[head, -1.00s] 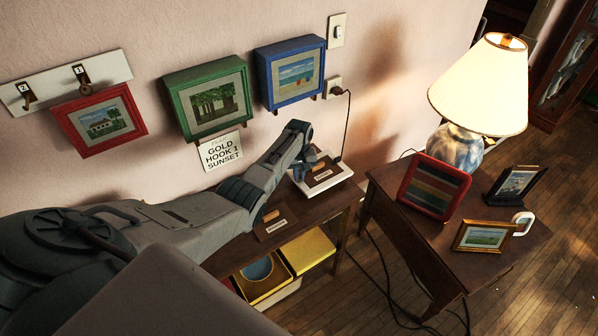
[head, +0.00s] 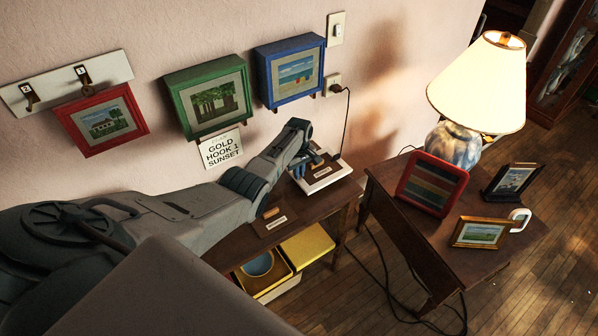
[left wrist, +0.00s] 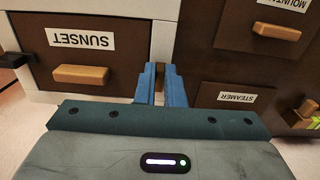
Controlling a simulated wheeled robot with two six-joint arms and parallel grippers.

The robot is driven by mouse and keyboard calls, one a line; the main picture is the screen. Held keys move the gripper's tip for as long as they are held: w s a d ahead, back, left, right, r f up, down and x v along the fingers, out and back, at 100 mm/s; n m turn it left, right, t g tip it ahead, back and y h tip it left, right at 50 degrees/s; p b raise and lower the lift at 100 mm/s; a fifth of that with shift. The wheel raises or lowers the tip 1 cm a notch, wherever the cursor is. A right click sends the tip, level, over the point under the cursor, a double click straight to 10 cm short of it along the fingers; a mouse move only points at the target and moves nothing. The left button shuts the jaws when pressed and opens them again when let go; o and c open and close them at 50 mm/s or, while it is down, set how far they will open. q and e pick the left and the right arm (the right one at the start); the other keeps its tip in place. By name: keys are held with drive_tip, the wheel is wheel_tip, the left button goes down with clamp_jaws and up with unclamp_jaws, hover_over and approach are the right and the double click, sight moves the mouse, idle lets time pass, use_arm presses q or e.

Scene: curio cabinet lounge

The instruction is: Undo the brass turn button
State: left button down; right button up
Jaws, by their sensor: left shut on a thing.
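My left gripper (left wrist: 161,83), with blue fingers, is shut on a small brownish-brass piece (left wrist: 160,68), which looks like the turn button. Only its upper end shows between the fingertips, so I cannot tell which way it is turned. It sits at the edge of a white-framed brown panel labelled SUNSET (left wrist: 88,68), upside down in the left wrist view, with a wooden pull (left wrist: 81,75). In the head view my left gripper (head: 300,168) is over the white-framed piece (head: 328,180) on the dark sideboard; the button is hidden there. My right gripper is not in view.
In the left wrist view, panels labelled STEAMER (left wrist: 236,97) and MOUNTAIN (left wrist: 276,32) lie close on the right. Green (head: 208,95) and blue (head: 290,72) framed pictures hang behind the arm. A lamp (head: 478,85) stands on the side table at right.

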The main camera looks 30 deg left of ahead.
use_arm(q)
drive_tip(key=c, duration=1.5)
unclamp_jaws()
wheel_tip(320, 180, up, 11)
drive_tip(key=shift+f+b, duration=0.1)
drive_tip(key=shift+b, duration=0.4)
